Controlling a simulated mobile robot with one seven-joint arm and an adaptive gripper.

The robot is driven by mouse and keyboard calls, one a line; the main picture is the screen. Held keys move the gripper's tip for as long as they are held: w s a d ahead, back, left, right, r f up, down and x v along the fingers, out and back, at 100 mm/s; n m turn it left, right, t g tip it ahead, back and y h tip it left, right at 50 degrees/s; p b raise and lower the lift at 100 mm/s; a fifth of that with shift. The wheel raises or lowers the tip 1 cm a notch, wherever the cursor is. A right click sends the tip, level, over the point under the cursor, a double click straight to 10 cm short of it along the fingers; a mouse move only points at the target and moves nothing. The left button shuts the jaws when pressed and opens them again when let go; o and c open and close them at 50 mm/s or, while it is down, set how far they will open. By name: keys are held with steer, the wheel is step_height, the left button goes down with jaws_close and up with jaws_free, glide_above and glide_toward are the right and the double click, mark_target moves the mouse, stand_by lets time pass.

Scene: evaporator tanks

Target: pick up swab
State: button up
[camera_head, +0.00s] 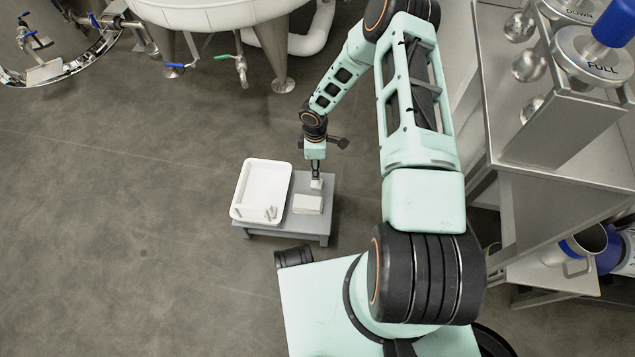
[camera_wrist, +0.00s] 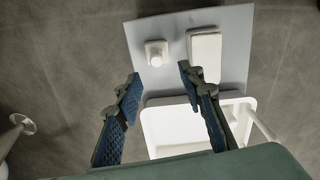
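A small white squarish piece with a round knob on top, possibly the swab, sits on the low grey table (camera_head: 300,225); it shows in the head view (camera_head: 317,184) and the wrist view (camera_wrist: 157,53). Several small pale pieces (camera_head: 270,213) are in the white tray (camera_head: 262,164); I cannot tell whether they are swabs. My gripper (camera_head: 316,176) points down at the table's far right corner, over the small white piece. In the wrist view my gripper (camera_wrist: 158,77) is open, with nothing between its fingers.
A white rectangular box (camera_head: 308,204) lies beside the tray, close to my gripper. Steel tanks with valves (camera_head: 240,68) stand at the back. A metal bench (camera_head: 560,190) with shelves is on the right. The floor to the left is clear.

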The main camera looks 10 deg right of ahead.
steer(key=f+b, duration=0.1)
steer(key=f, duration=0.2)
steer(key=f+b, duration=0.1)
steer(key=f, duration=0.2)
steer(key=f+b, duration=0.1)
steer(key=f, duration=0.2)
steer(key=shift+w+d, duration=0.25)
steer(key=shift+r, duration=0.1)
jaws_close()
